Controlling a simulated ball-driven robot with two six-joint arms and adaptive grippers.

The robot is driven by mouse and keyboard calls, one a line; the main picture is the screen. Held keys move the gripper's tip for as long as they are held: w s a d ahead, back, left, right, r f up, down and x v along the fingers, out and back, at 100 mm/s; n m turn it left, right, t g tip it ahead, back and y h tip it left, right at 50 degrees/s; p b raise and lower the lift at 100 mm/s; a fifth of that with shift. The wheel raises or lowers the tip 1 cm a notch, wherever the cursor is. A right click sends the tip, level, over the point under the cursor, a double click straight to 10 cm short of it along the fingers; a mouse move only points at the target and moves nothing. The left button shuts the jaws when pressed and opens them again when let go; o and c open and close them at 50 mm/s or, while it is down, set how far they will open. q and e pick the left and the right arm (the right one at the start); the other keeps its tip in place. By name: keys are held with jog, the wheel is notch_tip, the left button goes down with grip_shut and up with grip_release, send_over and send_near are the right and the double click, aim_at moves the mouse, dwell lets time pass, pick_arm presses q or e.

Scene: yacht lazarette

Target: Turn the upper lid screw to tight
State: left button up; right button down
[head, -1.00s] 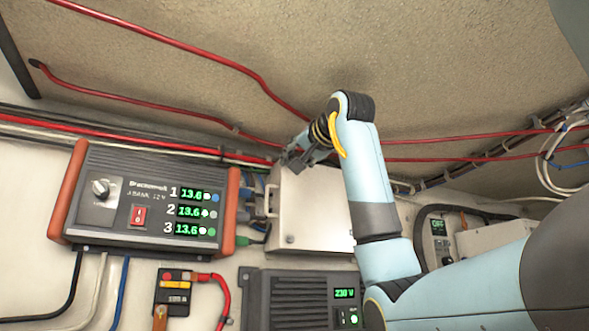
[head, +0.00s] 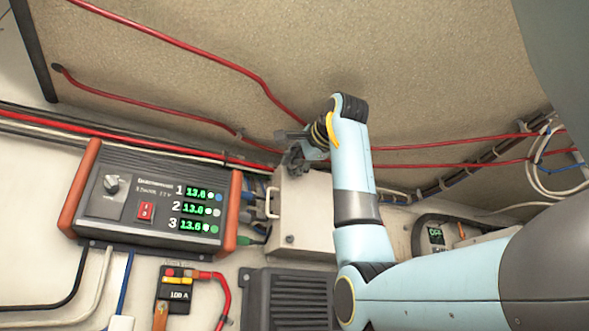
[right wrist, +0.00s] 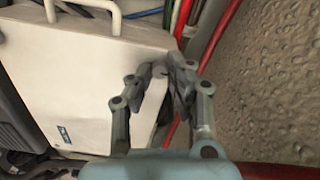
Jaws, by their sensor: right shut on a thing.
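A white box (head: 309,205) with a closed lid is mounted on the wall, with a handle on its left side. It also fills the left of the right wrist view (right wrist: 85,75). A small dark lower lid screw (head: 290,239) shows near the lid's lower left corner. My right gripper (head: 292,160) is at the lid's upper left corner, with its fingers closed there. In the right wrist view its fingertips (right wrist: 164,74) come together at the box's corner. The upper lid screw is hidden between the fingers, so its angle cannot be read. My left gripper is out of view.
A charger (head: 150,200) with green readouts stands left of the box. A dark ribbed unit (head: 290,297) is below it. Red cables (head: 440,142) run behind my right gripper along the textured hull (head: 430,60). A fuse block (head: 178,288) sits lower left.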

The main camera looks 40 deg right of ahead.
dwell(0.4)
jog(key=c, duration=1.2)
grip_release()
jog(key=shift+c, duration=0.2)
jog(key=v, duration=1.2)
